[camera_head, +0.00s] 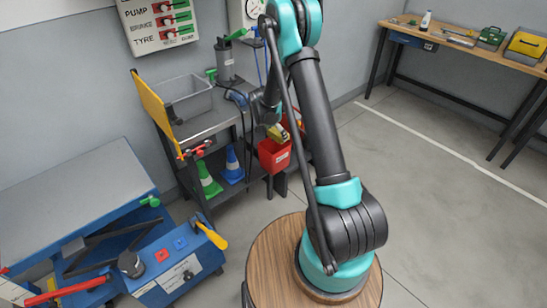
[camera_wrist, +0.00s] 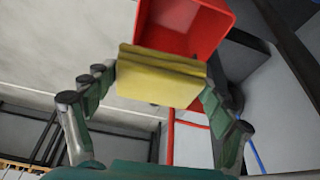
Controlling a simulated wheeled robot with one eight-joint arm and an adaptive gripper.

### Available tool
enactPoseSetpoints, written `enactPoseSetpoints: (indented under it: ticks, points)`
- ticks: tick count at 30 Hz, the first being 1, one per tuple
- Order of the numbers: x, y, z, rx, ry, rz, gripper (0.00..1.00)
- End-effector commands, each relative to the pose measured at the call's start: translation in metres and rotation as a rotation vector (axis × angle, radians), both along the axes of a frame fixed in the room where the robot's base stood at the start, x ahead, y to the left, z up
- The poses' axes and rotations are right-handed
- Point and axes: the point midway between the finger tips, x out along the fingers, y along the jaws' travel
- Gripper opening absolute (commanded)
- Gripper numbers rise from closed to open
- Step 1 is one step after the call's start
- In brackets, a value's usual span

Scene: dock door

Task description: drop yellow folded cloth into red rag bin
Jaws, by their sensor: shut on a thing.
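A yellow folded cloth (camera_wrist: 158,84) is held between the fingertips of my gripper (camera_wrist: 160,85) in the wrist view. The red rag bin (camera_wrist: 200,22) is just beyond the cloth, its open mouth partly hidden by it. In the head view the red bin (camera_head: 274,157) hangs by the right end of the grey cart, with a small bit of the yellow cloth (camera_head: 275,133) showing at its rim height. My gripper (camera_head: 270,125) is largely hidden by my arm there. I cannot tell whether the cloth is over the bin's mouth or beside it.
The grey cart (camera_head: 215,122) carries a grey tray (camera_head: 187,97) and a dark pump-like object (camera_head: 224,60). Green and blue cones (camera_head: 207,178) stand on its lower shelf. A blue lift table (camera_head: 75,205) is at left, a workbench (camera_head: 470,45) at right. Floor at right is clear.

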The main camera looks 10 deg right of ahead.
Motion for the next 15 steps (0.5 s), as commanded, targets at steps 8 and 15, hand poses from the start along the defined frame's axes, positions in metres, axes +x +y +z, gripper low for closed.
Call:
enactPoseSetpoints:
  ticks: [8, 15]
  points:
    - [-0.0002, -0.0001, -0.0025, 0.0, 0.0, 0.0, 0.52]
    - [-0.0001, 0.0, -0.0024, 0.0, 0.0, 0.0, 1.0]
